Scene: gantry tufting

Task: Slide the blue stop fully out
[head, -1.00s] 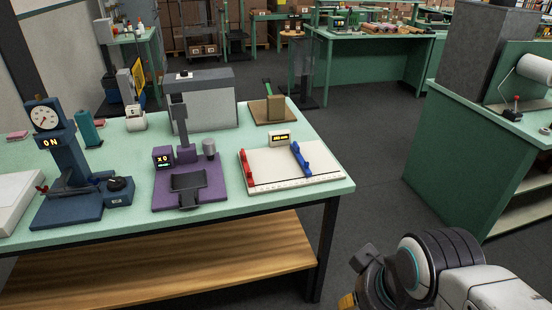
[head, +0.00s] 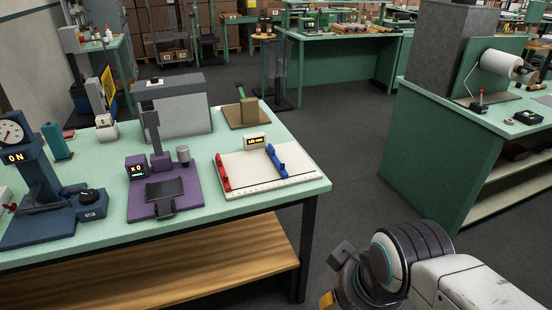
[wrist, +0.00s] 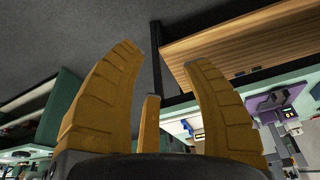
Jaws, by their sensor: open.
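The blue stop (head: 276,161) is a narrow upright bar on the right part of a white measuring board (head: 300,176), near the right end of the mint-green bench. A red stop (head: 222,172) stands at the board's left side, apart from the blue one. In the wrist view my gripper (wrist: 155,75) has its yellow fingers spread wide with nothing between them. In the head view my gripper (head: 335,278) is low at the right, off the bench and well away from the blue stop.
A purple device (head: 185,200) and a navy dial press (head: 38,225) stand left of the board. A small display (head: 255,141) sits at its back edge. The bench has a wooden lower shelf (head: 200,270). Grey floor lies open between this bench and a green counter (head: 430,150) at the right.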

